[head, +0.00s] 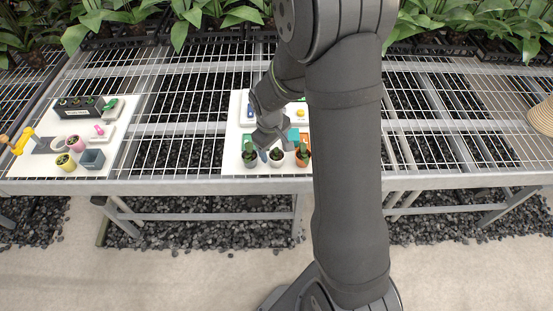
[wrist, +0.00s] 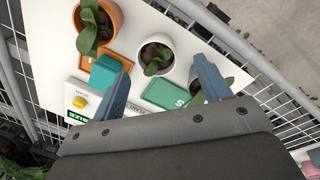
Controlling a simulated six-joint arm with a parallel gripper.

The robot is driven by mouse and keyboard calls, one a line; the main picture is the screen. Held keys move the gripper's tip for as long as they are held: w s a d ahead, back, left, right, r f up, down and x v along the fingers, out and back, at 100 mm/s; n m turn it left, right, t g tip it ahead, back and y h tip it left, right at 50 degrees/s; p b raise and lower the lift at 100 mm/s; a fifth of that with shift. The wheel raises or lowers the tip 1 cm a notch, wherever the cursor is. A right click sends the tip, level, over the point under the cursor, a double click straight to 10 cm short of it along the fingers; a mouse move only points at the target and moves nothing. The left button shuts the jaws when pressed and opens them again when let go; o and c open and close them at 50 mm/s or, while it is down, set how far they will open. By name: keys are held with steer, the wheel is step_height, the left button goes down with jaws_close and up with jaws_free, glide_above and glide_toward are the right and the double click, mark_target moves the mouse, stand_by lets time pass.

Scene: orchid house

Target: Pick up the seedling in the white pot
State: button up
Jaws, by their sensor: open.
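The white pot (head: 276,162) holds a green seedling (head: 276,152) and stands between two other potted seedlings near the front edge of a white board. In the wrist view the white pot (wrist: 148,50) and its seedling (wrist: 153,66) show between my fingertips, slightly beyond them. My gripper (head: 275,148) is open and empty, close above and behind the white pot; its two blue-grey fingers also show in the wrist view (wrist: 163,66). I cannot tell the exact gap to the pot. The grey pot (head: 250,163) is on the left and the orange pot (head: 303,162) on the right.
In the wrist view, a teal block (wrist: 105,76) sits beside my left finger, and a green label plate (wrist: 165,92) lies between the fingers. The board (wrist: 215,25) rests on a wire bench. A second board with pots (head: 65,163) is at far left. My arm hides the area right of the orange pot.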

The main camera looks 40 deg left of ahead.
mark_target(276, 156)
steer(key=shift+w+a+f, duration=0.1)
steer(key=shift+w+f, duration=0.05)
steer(key=shift+f, duration=0.65)
steer(key=shift+w+f, duration=0.2)
steer(key=shift+f, duration=0.65)
steer(key=shift+w+a+f, duration=0.1)
steer(key=shift+w+f, duration=0.05)
steer(key=shift+f, duration=0.65)
steer(key=c, duration=1)
steer(key=shift+r, duration=0.1)
steer(key=shift+c, duration=0.2)
